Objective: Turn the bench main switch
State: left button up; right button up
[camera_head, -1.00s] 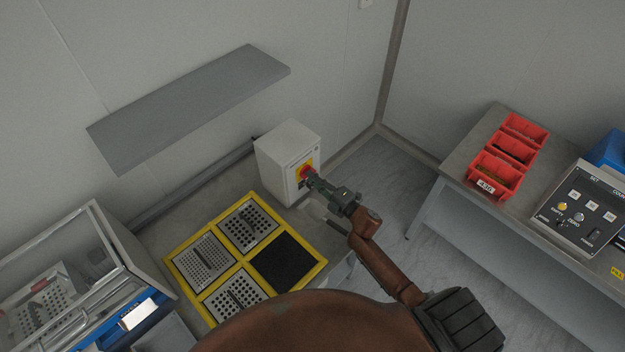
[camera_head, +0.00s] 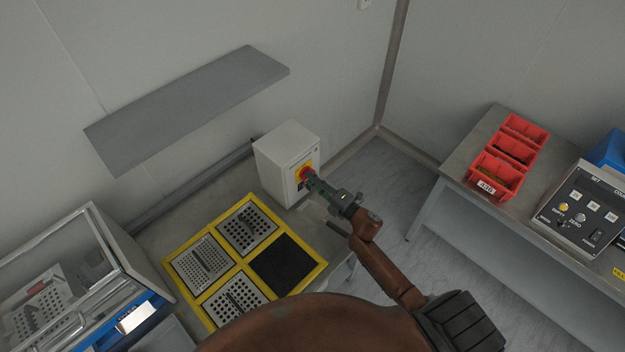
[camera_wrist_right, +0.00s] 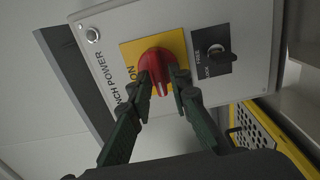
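The bench main switch is a red rotary knob (camera_wrist_right: 158,65) on a yellow plate marked ON, on a light grey box labelled "…NCH POWER" (camera_head: 286,160). The box stands at the back right of the bench. My right gripper (camera_wrist_right: 162,84) has its green-grey fingers on both sides of the knob's handle and appears shut on it. The fingertips cover part of the knob. In the head view my right gripper (camera_head: 309,177) meets the front of the box at the knob. My left gripper is not in view.
A yellow-framed rack (camera_head: 323,263) with perforated plates lies in front of the box. A grey shelf (camera_head: 185,105) hangs above. A black lock switch (camera_wrist_right: 214,52) sits beside the knob. Red bins (camera_head: 497,172) and a control panel (camera_head: 580,208) stand on the right bench.

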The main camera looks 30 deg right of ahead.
jog(key=shift+o, duration=0.8)
jog(key=v, duration=1.2)
jog(key=shift+w+d, duration=0.1)
